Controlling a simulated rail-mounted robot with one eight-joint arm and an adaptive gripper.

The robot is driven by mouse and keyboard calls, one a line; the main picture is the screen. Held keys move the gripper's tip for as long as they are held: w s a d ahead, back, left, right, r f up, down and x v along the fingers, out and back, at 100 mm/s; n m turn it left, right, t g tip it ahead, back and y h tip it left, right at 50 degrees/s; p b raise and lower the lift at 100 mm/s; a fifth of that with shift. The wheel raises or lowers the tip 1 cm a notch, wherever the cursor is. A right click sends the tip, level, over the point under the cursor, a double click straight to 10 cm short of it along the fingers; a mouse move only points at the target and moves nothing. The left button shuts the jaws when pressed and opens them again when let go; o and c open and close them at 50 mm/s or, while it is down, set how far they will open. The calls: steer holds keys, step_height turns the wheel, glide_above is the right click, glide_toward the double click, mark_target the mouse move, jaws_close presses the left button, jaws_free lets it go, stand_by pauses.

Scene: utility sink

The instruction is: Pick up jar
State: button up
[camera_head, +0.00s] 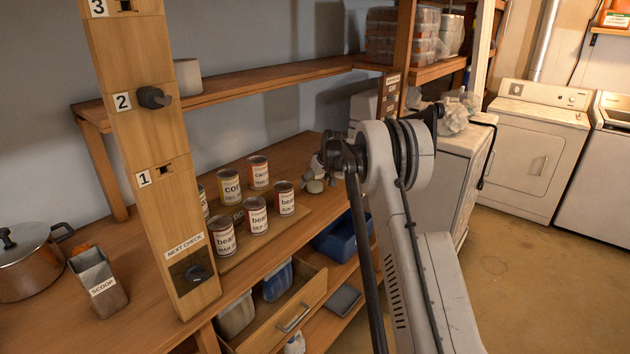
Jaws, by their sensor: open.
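No jar is clearly identifiable. A small pale round item (315,186) on the wooden bench, right of the labelled cans, could be a jar, but it is too small to tell. My arm reaches up from the lower right and bends at a dark joint. My gripper (322,168) seems to be the small grey part just left of that joint, close above the pale item and partly hidden by the arm. It is open. Whether its fingers surround or touch the item cannot be told.
Several labelled cans (257,214) stand on a wooden board left of my gripper. A numbered wooden post (150,130) rises in front of the bench. An open drawer (290,310) juts out below. A pot (28,262) and a scoop box (98,282) stand at left.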

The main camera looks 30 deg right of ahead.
steer(key=shift+c, duration=0.2)
steer(key=c, duration=1.4)
steer(key=shift+c, duration=0.2)
